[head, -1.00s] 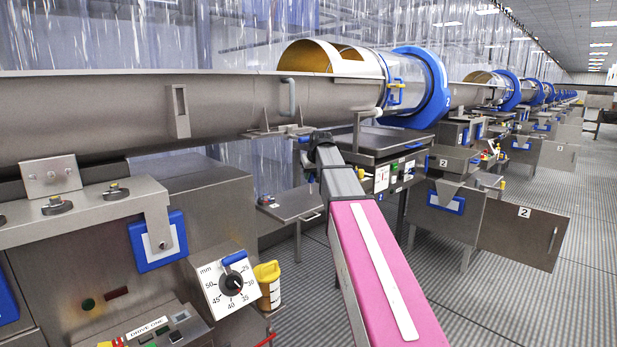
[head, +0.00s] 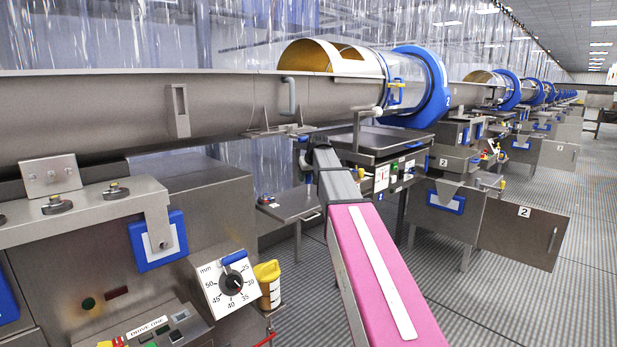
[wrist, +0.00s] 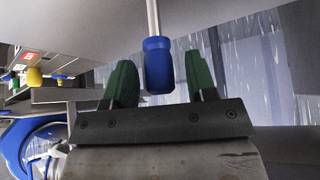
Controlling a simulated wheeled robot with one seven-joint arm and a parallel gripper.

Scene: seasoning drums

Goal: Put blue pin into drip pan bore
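In the wrist view, a blue pin handle (wrist: 158,65) with a thin metal rod stands between the green fingers of my gripper (wrist: 160,82). The fingers are apart, with a narrow gap on each side of the handle. In the head view, a small blue piece (head: 302,138) shows beside the end of my arm, under the trough bracket; my fingers are hard to make out there. A shallow steel pan (head: 372,142) lies under drum 2. No bore can be made out, and the far end of the rod is out of view.
A long steel trough (head: 225,105) runs above my arm into the blue-ringed drum (head: 432,88). A control box (head: 397,172) stands right of my wrist. A dial panel (head: 228,284) and a yellow-lidded bottle (head: 268,285) are at the lower left.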

